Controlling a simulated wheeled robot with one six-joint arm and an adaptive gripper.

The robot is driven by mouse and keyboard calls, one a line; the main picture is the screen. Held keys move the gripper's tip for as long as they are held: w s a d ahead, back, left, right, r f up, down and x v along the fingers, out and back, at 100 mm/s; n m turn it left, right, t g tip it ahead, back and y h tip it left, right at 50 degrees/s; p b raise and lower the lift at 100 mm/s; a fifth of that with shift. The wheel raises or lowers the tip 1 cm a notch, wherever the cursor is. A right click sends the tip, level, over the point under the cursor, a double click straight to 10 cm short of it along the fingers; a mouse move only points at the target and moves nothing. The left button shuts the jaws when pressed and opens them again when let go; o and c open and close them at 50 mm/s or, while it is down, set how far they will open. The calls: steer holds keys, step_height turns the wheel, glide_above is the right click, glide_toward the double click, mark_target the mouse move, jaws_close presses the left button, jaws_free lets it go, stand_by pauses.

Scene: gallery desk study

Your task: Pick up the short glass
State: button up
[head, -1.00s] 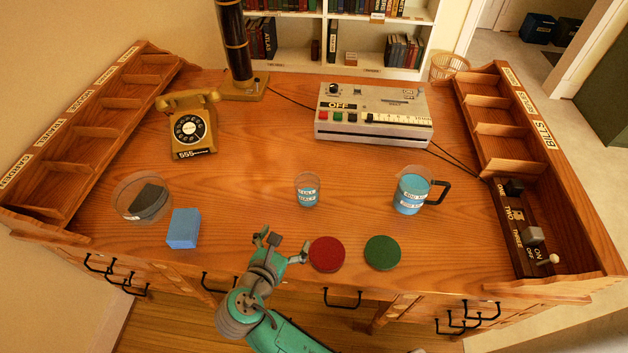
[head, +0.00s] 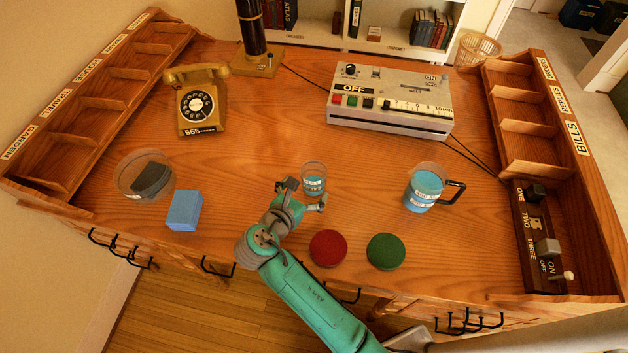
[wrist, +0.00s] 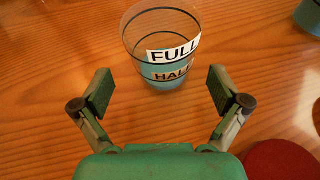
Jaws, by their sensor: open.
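The short glass (head: 314,181) stands upright on the desk, near the middle, with blue liquid inside. In the wrist view the glass (wrist: 160,42) shows black rings and labels reading FULL and HALF. My gripper (head: 303,193) is open, low over the desk on the near side of the glass. In the wrist view my gripper's two fingers (wrist: 159,92) are spread wide, with the glass beyond the tips and roughly centred between them. Nothing is held. In the head view the gripper partly covers the foot of the glass.
A red disc (head: 328,248) and a green disc (head: 386,251) lie in front of the glass. A handled jug (head: 424,188) stands to the right. A blue block (head: 184,210) and a glass bowl (head: 130,186) are to the left. The desk behind the glass is clear.

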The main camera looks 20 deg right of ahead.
mark_target(318, 177)
steer(key=x, duration=0.4)
steer(key=shift+d+f, duration=0.15)
steer(key=shift+f, duration=0.05)
steer(key=c, duration=1.4)
